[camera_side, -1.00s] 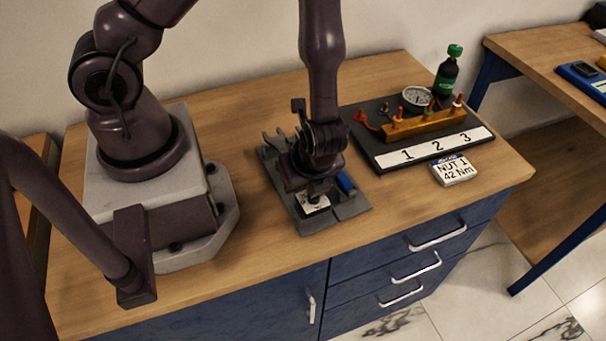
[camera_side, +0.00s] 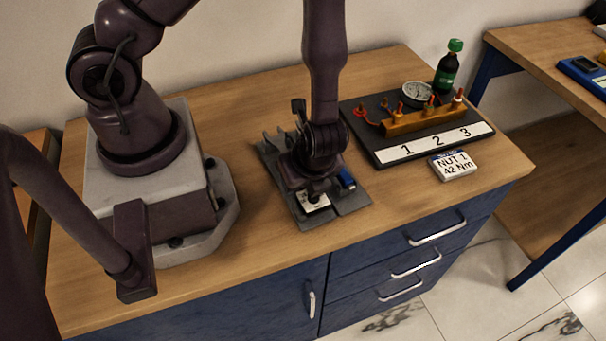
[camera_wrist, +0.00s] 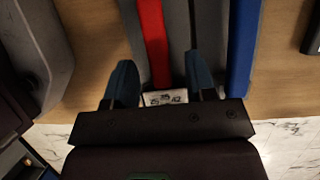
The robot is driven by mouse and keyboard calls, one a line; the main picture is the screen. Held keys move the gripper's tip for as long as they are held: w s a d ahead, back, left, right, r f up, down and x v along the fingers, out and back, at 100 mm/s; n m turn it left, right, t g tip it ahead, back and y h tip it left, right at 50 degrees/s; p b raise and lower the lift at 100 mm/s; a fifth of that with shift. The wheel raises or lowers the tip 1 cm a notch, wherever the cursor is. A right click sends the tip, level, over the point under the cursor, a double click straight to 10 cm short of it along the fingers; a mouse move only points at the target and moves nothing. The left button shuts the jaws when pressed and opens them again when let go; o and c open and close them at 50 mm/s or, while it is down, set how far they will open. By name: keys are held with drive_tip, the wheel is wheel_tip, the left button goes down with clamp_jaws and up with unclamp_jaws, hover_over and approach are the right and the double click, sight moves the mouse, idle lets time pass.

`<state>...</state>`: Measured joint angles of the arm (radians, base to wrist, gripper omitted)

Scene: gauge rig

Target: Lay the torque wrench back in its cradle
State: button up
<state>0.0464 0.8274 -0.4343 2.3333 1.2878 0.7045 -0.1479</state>
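A grey cradle tray (camera_side: 351,208) lies on the wooden bench, partly hidden by my gripper (camera_side: 314,197), which is low over it. In the wrist view, my gripper (camera_wrist: 162,84) has its two blue fingers well apart. A long red bar (camera_wrist: 152,35), which looks like the torque wrench's handle, runs between them with gaps visible beside it. A small white plate with digits (camera_wrist: 166,97) shows between the fingertips; its digits are only partly readable. A blue bar (camera_wrist: 243,45) lies to the right, outside the fingers; its blue end also shows in the side view (camera_side: 346,179).
A green-capped bottle (camera_side: 447,72) stands behind. A card reading NUT 1, 42 Nm (camera_side: 453,166) lies in front. The front bench strip is clear.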

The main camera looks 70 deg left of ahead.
drive_tip(key=v, duration=1.3)
drive_tip(key=s+a+r+n+t+h, duration=0.2)
drive_tip(key=a+r+n, duration=0.3)
drive_tip(key=r+n, duration=0.3)
drive_tip(key=s+a+r+n+t+h, duration=0.2)
drive_tip(key=a+r+n, duration=0.3)
drive_tip(key=r+n, duration=0.4)
wheel_tip(320, 180, up, 2)
drive_tip(key=shift+a+r+t+h, duration=0.1)
drive_tip(key=shift+a+t+h, duration=0.2)
drive_tip(key=shift+t, duration=0.6)
